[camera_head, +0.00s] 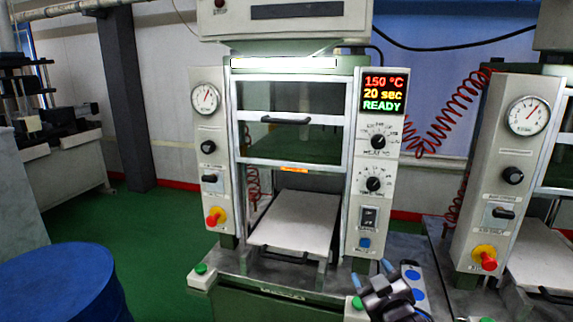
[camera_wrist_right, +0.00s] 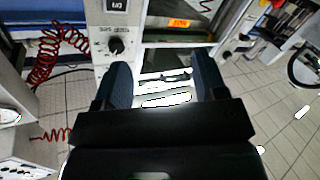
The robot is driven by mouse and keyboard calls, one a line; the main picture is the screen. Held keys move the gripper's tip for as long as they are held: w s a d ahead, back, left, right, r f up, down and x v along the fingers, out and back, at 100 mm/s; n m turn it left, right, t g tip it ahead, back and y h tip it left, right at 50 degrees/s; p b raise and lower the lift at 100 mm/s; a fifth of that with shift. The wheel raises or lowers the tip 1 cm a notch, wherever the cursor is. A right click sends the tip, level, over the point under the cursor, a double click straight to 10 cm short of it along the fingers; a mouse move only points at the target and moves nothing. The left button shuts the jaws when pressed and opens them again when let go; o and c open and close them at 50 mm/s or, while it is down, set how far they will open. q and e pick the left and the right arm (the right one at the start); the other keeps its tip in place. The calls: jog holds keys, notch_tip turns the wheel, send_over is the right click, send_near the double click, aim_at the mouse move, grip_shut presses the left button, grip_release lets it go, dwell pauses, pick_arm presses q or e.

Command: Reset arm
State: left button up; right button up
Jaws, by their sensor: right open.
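My right gripper (camera_head: 372,273) is low at the right front of the moulding press, by its lower control-panel corner. In the right wrist view its two dark blue fingers (camera_wrist_right: 164,76) stand apart, with nothing between them. The press (camera_head: 291,122) shows 150 °C, 20 sec and READY on its display (camera_head: 383,93). Its framed window door (camera_head: 293,118) has a dark handle. A pale flat plate (camera_head: 296,222) lies at the press opening, with a dark handle at its front. My left gripper is not in view.
A second press (camera_head: 500,170) stands at the right, with a coiled red hose (camera_head: 437,118) between the two. A blue drum (camera_head: 62,285) is at the lower left. Open green floor (camera_head: 160,235) lies between drum and press. Green buttons (camera_head: 201,268) sit on the press's front corners.

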jog(key=s+d+f+m+g+h, duration=0.1)
jog(key=s+d+f+m+g, duration=0.2)
jog(key=s+f, duration=0.9)
jog(key=s+d+f+m+g+h, duration=0.1)
jog(key=s+d+f, duration=0.5)
jog(key=s+f, duration=0.6)
jog(key=s+m+g, duration=0.1)
jog(key=s, duration=0.3)
jog(key=shift+s+m+g+h, duration=0.25)
jog(key=shift+m+g+h, duration=0.05)
jog(key=shift+m+g, duration=0.1)
